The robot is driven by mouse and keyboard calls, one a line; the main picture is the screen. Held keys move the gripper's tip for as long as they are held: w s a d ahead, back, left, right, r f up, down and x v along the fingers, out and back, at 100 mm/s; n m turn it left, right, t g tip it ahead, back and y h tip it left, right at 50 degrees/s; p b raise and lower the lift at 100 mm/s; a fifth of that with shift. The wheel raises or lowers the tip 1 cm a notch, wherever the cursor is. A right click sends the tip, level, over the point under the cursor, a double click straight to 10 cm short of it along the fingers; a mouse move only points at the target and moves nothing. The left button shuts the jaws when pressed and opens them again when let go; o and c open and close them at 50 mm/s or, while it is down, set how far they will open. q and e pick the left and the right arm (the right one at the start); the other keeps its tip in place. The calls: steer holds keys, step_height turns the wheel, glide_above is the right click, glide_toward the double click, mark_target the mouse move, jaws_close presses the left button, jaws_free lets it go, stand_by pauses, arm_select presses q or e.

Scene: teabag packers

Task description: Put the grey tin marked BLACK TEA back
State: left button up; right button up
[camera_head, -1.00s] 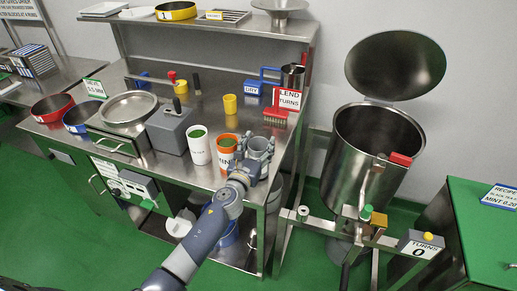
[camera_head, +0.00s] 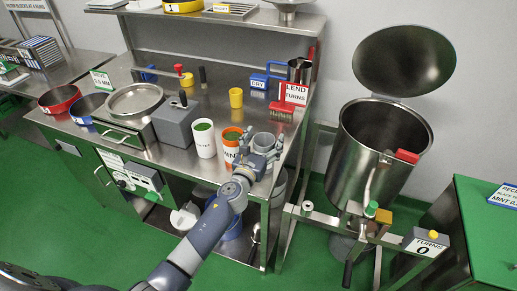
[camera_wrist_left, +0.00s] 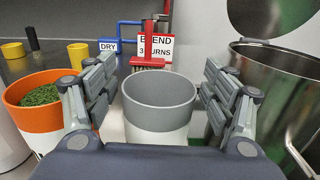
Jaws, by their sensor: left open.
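The grey tin (camera_wrist_left: 158,92) with a white lower band stands upright at the bench's front right corner; it also shows in the head view (camera_head: 264,141). Its open top faces up and its inside looks grey and bare. Its marking is not readable here. My left gripper (camera_head: 260,146) is open, with one finger on each side of the tin; the wrist view shows gaps between the fingers (camera_wrist_left: 157,100) and its wall. An orange-rimmed mint tin (camera_head: 231,144) with green leaf stands close on its left. My right gripper is not in view.
A white tin with green contents (camera_head: 204,140) and a grey box (camera_head: 178,125) stand further left on the steel bench (camera_head: 140,78). A red brush (camera_head: 281,112) and yellow cup (camera_head: 236,97) are behind. The lidded steel drum (camera_head: 372,150) stands right, across a gap.

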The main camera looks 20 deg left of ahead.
arm_select(q)
steer(key=s, duration=1.2)
steer(key=shift+a+b, duration=0.2)
steer(key=shift+b, duration=0.1)
